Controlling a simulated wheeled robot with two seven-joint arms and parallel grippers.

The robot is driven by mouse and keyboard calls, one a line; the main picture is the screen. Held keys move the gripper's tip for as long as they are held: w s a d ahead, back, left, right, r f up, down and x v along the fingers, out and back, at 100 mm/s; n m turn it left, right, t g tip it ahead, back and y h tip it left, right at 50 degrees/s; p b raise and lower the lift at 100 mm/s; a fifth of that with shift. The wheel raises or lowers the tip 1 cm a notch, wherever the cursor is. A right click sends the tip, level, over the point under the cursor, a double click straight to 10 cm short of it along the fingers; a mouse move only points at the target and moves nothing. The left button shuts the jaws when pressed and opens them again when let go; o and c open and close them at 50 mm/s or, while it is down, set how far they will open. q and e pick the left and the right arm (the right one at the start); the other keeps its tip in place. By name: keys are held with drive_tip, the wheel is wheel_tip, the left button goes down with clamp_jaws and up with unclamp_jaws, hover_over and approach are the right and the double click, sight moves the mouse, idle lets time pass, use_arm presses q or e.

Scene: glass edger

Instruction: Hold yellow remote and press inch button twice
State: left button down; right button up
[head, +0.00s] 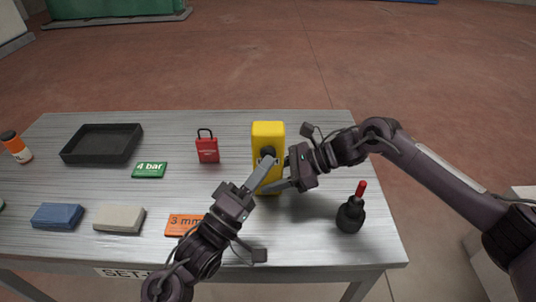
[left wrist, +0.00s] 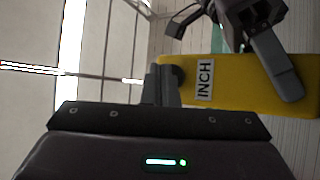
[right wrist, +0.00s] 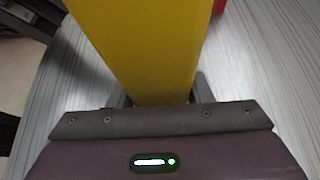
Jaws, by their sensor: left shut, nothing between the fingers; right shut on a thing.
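The yellow remote (head: 268,132) stands upright above the right part of the table. My right gripper (head: 286,177) is shut on it from the right side; the right wrist view shows the yellow body (right wrist: 145,45) between the fingers. My left gripper (head: 266,168) is shut and empty, with its fingertips at the front of the remote. In the left wrist view, the shut fingertips (left wrist: 163,78) are at the dark round button (left wrist: 172,74) beside the INCH label (left wrist: 204,80). Whether they touch or press it I cannot tell.
On the table (head: 225,120) are a black tray (head: 100,157), a red padlock (head: 207,150), a green "4 bar" card (head: 149,170), an orange "3 mm" card (head: 182,225), a blue block (head: 57,216), a beige block (head: 119,219), an orange-capped bottle (head: 17,147) and a black red-tipped object (head: 351,214).

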use_arm(q)
drive_tip(key=shift+w, duration=0.5)
drive_tip(key=shift+s, duration=0.15)
idle(0.5)
drive_tip(key=shift+s, duration=0.9)
drive_tip(key=shift+s, duration=2.5)
idle(0.4)
drive_tip(key=s, duration=0.3)
drive_tip(key=shift+s, duration=0.4)
drive_tip(key=shift+w, duration=0.15)
